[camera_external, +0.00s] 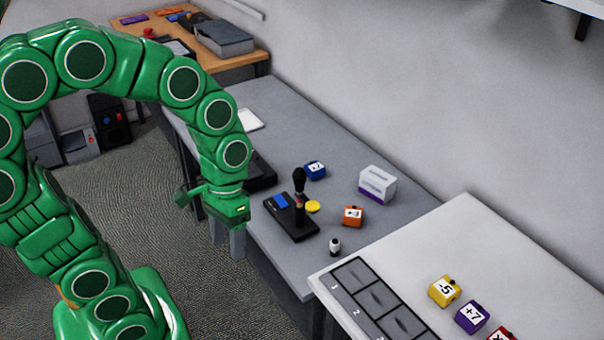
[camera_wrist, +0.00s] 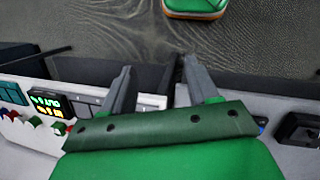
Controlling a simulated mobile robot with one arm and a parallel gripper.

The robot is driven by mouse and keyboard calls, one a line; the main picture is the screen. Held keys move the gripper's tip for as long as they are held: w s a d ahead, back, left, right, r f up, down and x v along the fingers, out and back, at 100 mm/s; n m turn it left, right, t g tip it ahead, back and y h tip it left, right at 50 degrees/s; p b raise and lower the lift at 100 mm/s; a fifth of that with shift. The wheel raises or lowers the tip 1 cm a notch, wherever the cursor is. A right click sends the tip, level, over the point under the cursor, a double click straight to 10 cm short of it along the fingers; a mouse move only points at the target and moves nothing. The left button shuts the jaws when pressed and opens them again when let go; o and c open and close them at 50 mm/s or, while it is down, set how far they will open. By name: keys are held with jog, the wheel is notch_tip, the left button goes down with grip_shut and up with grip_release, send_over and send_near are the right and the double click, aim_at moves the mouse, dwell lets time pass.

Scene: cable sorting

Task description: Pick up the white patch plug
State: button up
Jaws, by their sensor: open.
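A small white piece with a dark top (camera_external: 335,246) stands on the grey table near the edge of the white table; it may be the white patch plug, but I cannot tell for certain. In the wrist view, a row of small coloured pieces (camera_wrist: 34,124) sits at the left, too small to tell apart surely. My gripper (camera_external: 228,242) is open and empty, fingers pointing down, at the grey table's near edge, left of the white piece and apart from it. Its two grey fingers also show in the wrist view (camera_wrist: 158,85).
A black joystick base (camera_external: 290,222) stands on the grey table (camera_external: 300,120) near my gripper. An orange cube (camera_external: 353,216), a blue cube (camera_external: 315,170) and a white-purple box (camera_external: 376,186) lie beyond. The white table (camera_external: 420,245) holds a numbered tray (camera_external: 368,290) and several coloured cubes.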

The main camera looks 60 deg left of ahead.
jog(key=w+f+n+t+h, duration=0.2)
jog(key=w+f+n+h, duration=0.6)
jog(key=w+n, duration=0.3)
jog(key=w+a+f+n+t+h, duration=0.1)
jog(key=w+a+f+n+t, duration=0.8)
jog(key=a+n, duration=0.45)
jog(key=y, duration=0.2)
send_near(334, 247)
jog(key=shift+w+a+r+t, duration=0.15)
jog(key=shift+a+r+t, duration=0.25)
jog(key=shift+a+r, duration=0.25)
jog(key=shift+w+f+n, duration=0.25)
jog(key=shift+w+f, duration=0.1)
jog(key=shift+f, duration=0.25)
jog(key=shift+x, duration=1.2)
jog(key=shift+s+d+x, duration=0.1)
jog(key=shift+d+x, duration=0.05)
jog(key=shift+x, duration=0.65)
jog(key=shift+s+d+x, duration=0.1)
jog(key=shift+d+x, duration=0.05)
jog(key=shift+x, duration=1.55)
